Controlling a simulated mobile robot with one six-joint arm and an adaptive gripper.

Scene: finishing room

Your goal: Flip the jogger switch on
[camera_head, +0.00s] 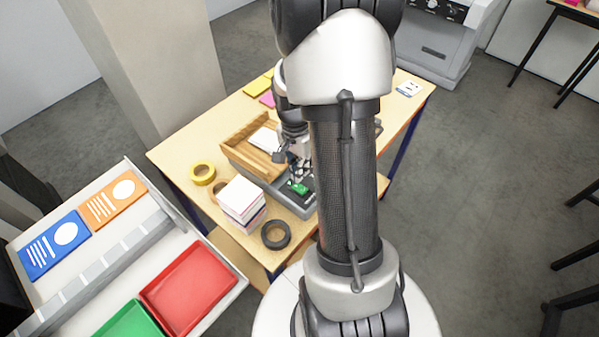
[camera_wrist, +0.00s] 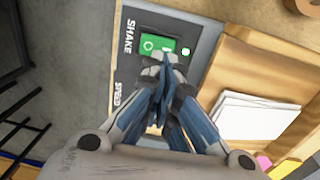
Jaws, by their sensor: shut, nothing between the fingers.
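The jogger (camera_head: 290,202) is a grey machine with a wooden tray (camera_head: 232,146) on the table. Its dark panel carries a green rocker switch (camera_wrist: 150,44), marked with a circle and labelled SHAKE in the wrist view. The switch also shows as a small green patch in the head view (camera_head: 298,188). A small green round spot (camera_wrist: 187,50) sits beside the switch. My gripper (camera_wrist: 165,60) is shut and empty, its fingertips at the switch's lower edge, covering part of it. I cannot tell whether they touch it. In the head view my gripper (camera_head: 298,170) is just above the panel.
White paper (camera_wrist: 255,115) lies in the wooden tray. A paper stack (camera_head: 242,199), a yellow tape roll (camera_head: 202,174) and a black tape roll (camera_head: 276,235) stand near the jogger. A bench with a red tray (camera_head: 190,290) is at lower left. Open floor lies to the right.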

